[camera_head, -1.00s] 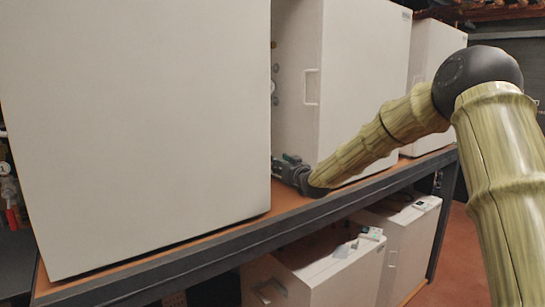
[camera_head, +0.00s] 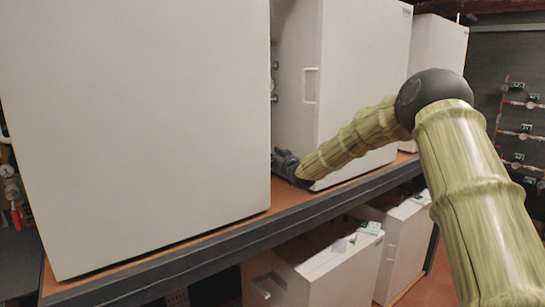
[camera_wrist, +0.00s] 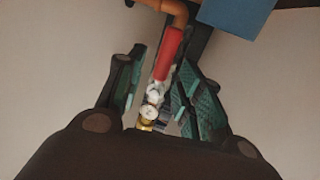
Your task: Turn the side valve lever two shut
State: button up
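A red valve lever (camera_wrist: 170,50) shows in the wrist view, ahead of my gripper, with a pale and brass fitting (camera_wrist: 150,112) at its near end. My gripper (camera_wrist: 160,76) is open, with one teal-padded finger on each side of the lever. I cannot tell whether either finger touches it. In the head view my gripper (camera_head: 281,160) reaches into the gap between two white cabinets, partly hidden by the nearer one. The lever at my gripper is hidden in that view.
The nearer white cabinet (camera_head: 140,130) and the farther one (camera_head: 360,80) stand on a dark-edged shelf (camera_head: 180,252). Another red-handled valve (camera_head: 16,218) is at the far left. In the wrist view, a copper pipe (camera_wrist: 172,8) and a blue block (camera_wrist: 236,14) are at the top.

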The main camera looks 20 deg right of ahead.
grip_shut()
jog(key=shift+s+a+r+m+g+y+b, duration=0.15)
jog(key=shift+a+r+m+g+b, duration=0.25)
jog(key=shift+m+b, duration=1.15)
jog(key=shift+s+a+r+m+g+y+b, duration=0.2)
jog(key=shift+a+r+m+g+b, duration=0.25)
jog(key=shift+m+b, duration=1.15)
jog(key=shift+s+a+r+m+g+y+b, duration=0.2)
jog(key=shift+a+m+b, duration=0.45)
jog(key=shift+m, duration=1.6)
jog(key=shift+d, duration=0.15)
jog(key=shift+r, duration=0.1)
